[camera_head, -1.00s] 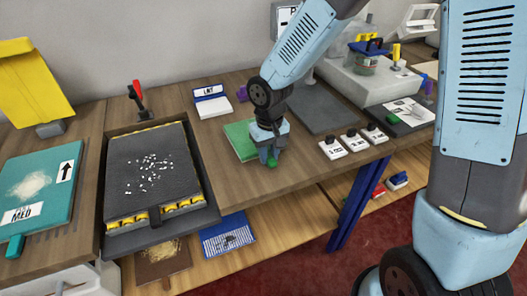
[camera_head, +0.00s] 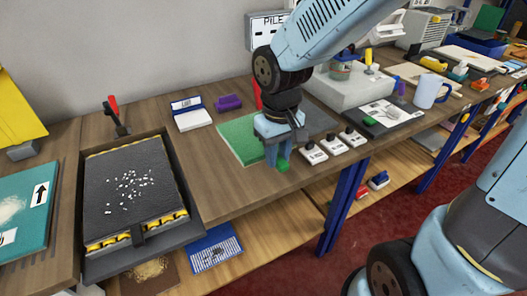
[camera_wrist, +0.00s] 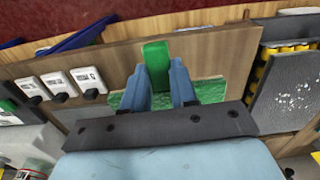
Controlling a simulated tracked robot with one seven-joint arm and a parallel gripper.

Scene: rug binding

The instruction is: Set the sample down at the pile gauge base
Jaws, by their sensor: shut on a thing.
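The sample is a green textured pad (camera_head: 238,141) with a short green tab (camera_head: 284,165) at its front. My gripper (camera_head: 279,150) points down at the pad's right front side and is shut on the sample at its tab. In the wrist view, the tab (camera_wrist: 156,55) shows between and beyond the fingers, with parts of the pad (camera_wrist: 211,90) behind them. I cannot tell whether the pad touches the bench. A dark grey plate (camera_head: 318,122), likely the pile gauge base, lies just right of the pad, partly hidden by my arm.
Several white labelled blocks (camera_head: 331,145) line the bench front, right of my gripper. A purple block (camera_head: 228,102), a white-and-blue box (camera_head: 190,113) and a red upright piece (camera_head: 257,93) are behind. A dark tray (camera_head: 135,195) stands left. Bare wood lies between tray and pad.

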